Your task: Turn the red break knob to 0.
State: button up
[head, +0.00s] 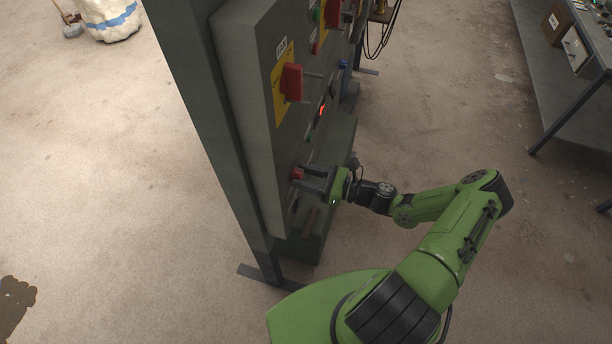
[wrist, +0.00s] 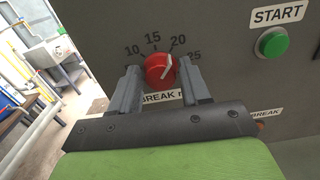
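The red break knob (wrist: 158,69) sits on the grey panel in the wrist view, with a printed scale around it showing 10, 15, 20 and 25. Its white pointer line points to the upper right, close to the 20. The 0 mark is not visible. My gripper (wrist: 157,84) is open, with one finger on each side of the knob's lower part; I cannot tell whether they touch it. In the head view my gripper (head: 308,178) is at the panel's lower part, by the small red knob (head: 297,173).
A green START button (wrist: 272,42) is right of the knob. A larger red switch (head: 291,82) on a yellow plate is higher on the control panel (head: 258,110). A bench (head: 560,85) stands at the far right. The floor around is mostly clear.

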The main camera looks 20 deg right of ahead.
jog(key=c, duration=0.7)
jog(key=shift+o, duration=0.2)
